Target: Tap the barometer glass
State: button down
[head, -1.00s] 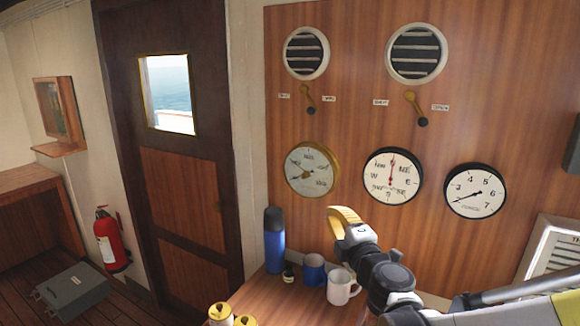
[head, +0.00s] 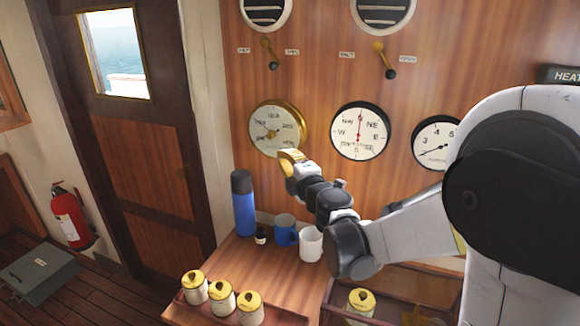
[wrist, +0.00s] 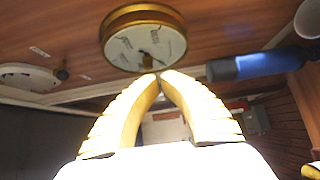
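The barometer is the round brass-rimmed gauge (head: 272,124) on the wood panel, with a pale dial. My gripper (head: 288,156) has yellow fingers and is close to the gauge's lower right edge in the head view. In the wrist view the fingertips (wrist: 157,74) come together with nothing between them, and the barometer (wrist: 140,46) lies just past them, its dark needle showing. A gap or contact between fingertips and glass cannot be told for sure.
A compass dial (head: 360,131) and another gauge (head: 437,143) hang to the right. Below, the counter holds a blue flask (head: 243,203), a blue mug (head: 285,229), a white mug (head: 311,244) and yellow-lidded jars (head: 221,296). Vent levers (head: 270,54) stick out above.

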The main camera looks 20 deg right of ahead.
aim_at(284, 142)
jog(key=w, duration=0.4)
jog(key=w+d+b, duration=0.1)
jog(key=w, duration=0.1)
jog(key=shift+w+d, duration=0.4)
jog(key=shift+w, duration=0.15)
jog(key=shift+w+d, duration=0.5)
jog(key=shift+w, duration=0.1)
jog(key=shift+r, duration=0.1)
jog(key=shift+a, duration=0.1)
